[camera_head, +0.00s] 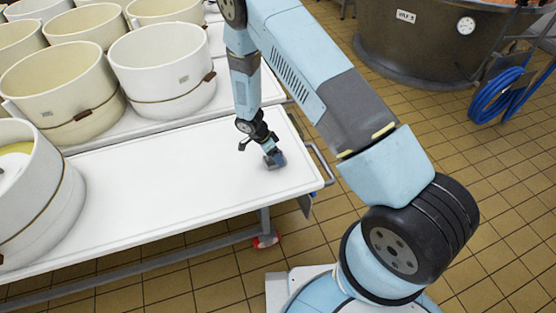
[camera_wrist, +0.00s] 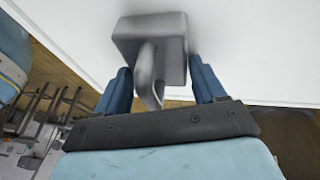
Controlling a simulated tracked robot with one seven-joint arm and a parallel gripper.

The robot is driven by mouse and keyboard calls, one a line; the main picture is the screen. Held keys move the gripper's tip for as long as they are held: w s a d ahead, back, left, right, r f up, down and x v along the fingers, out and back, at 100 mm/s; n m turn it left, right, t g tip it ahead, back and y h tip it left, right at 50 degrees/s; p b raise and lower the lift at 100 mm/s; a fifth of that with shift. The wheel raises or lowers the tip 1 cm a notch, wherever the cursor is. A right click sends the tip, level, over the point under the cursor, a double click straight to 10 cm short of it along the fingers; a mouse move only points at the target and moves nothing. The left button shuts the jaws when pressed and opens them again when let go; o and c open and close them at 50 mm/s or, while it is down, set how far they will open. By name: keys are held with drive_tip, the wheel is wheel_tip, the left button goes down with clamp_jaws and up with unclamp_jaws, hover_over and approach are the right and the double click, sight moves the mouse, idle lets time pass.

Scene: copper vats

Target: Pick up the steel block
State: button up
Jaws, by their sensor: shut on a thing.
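The steel block (camera_wrist: 150,36) is a grey metal block with a rounded handle-like part that extends toward my gripper in the wrist view. My gripper (camera_wrist: 160,85) has its two blue fingers on either side of that part and is shut on it. In the head view, my gripper (camera_head: 271,155) points down at the right end of the white table (camera_head: 180,185), with the block (camera_head: 275,161) at its tip. The block is small and partly hidden there. I cannot tell whether it touches the table top.
Several cream round tubs (camera_head: 62,83) stand on the tables at the left and back. A large white tub (camera_head: 45,215) is at the near left. The table top around my gripper is clear. A metal rail (camera_head: 321,163) edges the right end. A large vat (camera_head: 420,45) stands behind on the tiled floor.

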clamp_jaws()
drive_tip(key=shift+w+r, duration=0.1)
drive_tip(key=shift+r, duration=0.05)
idle(0.4)
